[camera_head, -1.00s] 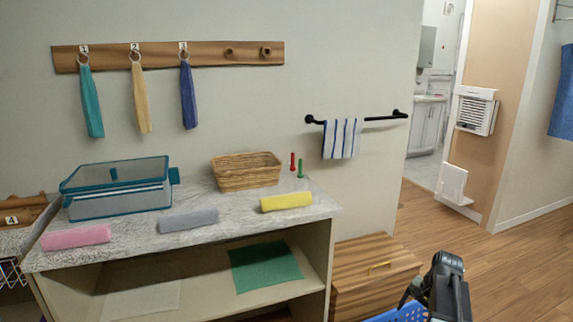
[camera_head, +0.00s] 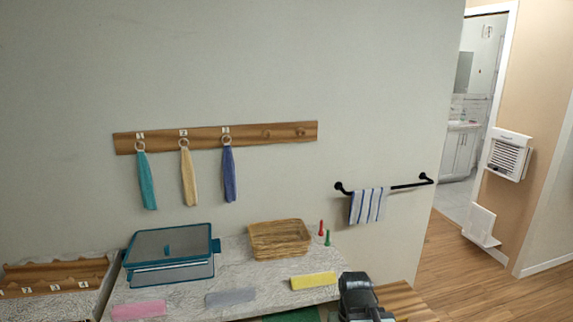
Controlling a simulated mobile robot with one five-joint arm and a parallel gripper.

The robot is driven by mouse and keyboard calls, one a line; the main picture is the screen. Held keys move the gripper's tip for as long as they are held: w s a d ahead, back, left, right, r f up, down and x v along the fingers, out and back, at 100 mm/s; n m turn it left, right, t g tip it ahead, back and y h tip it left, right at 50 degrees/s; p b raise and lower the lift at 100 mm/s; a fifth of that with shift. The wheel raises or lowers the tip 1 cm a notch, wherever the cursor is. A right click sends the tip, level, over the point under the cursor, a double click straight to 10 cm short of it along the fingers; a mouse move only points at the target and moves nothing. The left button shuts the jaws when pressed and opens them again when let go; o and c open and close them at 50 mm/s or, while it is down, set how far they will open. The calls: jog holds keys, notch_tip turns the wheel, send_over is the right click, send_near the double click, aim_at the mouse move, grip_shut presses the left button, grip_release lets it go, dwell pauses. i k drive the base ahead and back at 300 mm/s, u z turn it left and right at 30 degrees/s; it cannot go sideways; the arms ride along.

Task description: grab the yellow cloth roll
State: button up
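The yellow cloth roll (camera_head: 313,281) lies on the right part of the grey stone counter (camera_head: 262,303), near its front edge. My gripper (camera_head: 358,302) is at the bottom of the view, to the right of the roll and apart from it in the picture. Only the dark top of my arm end shows, and its fingers are hidden or out of view, so I cannot tell if it is open or shut.
A grey roll (camera_head: 231,297) and a pink roll (camera_head: 139,309) lie to the left. A wicker basket (camera_head: 279,239) and a teal-lidded box (camera_head: 169,253) stand behind. Red (camera_head: 321,228) and green (camera_head: 327,238) pegs stand near the basket. A wooden cabinet (camera_head: 405,300) is at right.

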aim_at(303, 282)
jog(key=z, duration=1.1)
jog(key=k, duration=0.5)
jog(key=u, duration=1.1)
